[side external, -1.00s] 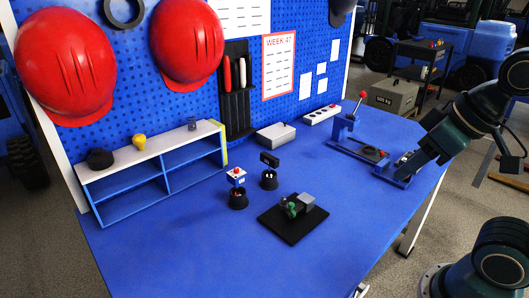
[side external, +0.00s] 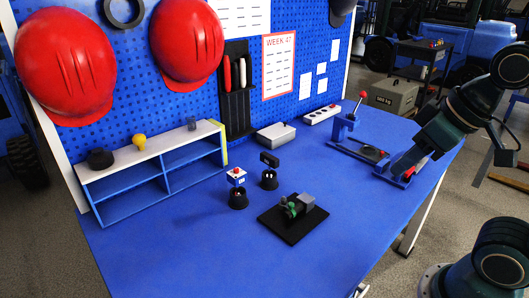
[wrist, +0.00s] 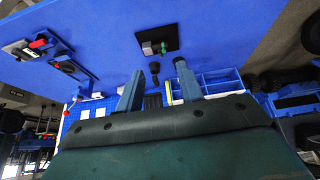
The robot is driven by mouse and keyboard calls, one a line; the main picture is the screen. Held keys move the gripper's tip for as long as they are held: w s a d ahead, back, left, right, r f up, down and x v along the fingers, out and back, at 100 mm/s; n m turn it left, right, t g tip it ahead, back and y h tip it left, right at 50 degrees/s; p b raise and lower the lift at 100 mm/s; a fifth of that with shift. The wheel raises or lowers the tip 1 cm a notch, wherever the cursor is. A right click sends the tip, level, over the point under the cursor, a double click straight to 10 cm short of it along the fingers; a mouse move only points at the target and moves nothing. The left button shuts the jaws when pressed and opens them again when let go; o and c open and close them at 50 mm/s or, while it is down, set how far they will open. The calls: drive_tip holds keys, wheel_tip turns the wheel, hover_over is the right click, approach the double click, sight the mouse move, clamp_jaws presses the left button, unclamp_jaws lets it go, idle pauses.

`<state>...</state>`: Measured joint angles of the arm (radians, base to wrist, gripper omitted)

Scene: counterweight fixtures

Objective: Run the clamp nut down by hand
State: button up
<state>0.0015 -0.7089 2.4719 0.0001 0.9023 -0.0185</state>
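I cannot tell for sure which part is the clamp nut. A black plate (side external: 290,232) lies mid-table, carrying a grey block (side external: 307,199) and a small green part (side external: 290,209). The wrist view shows this plate (wrist: 172,32) and green part (wrist: 164,48) at the top. A low blue fixture (side external: 400,184) with a red part (side external: 408,173) stands at the table's right edge, partly behind my gripper. The red part also shows in the wrist view (wrist: 38,43). My gripper (wrist: 158,67) has its fingers apart with nothing held between them.
A blue fixture with a red-knobbed lever (side external: 362,95) stands behind the low fixture. A blue shelf (side external: 150,184), grey box (side external: 276,135) and socket strip (side external: 321,115) line the back. The front table is clear.

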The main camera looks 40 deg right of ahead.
drive_tip(key=w+r+n+g, duration=0.1)
drive_tip(key=w+n, duration=0.1)
drive_tip(key=w, duration=0.6)
drive_tip(key=n+g, duration=0.4)
hover_over(285, 198)
wheel_tip(285, 198, down, 15)
drive_tip(key=shift+w+f, duration=0.1)
drive_tip(key=shift+f, duration=0.05)
drive_tip(key=shift+f, duration=0.15)
wheel_tip(285, 198, down, 14)
drive_tip(key=shift+r, duration=0.25)
clamp_jaws()
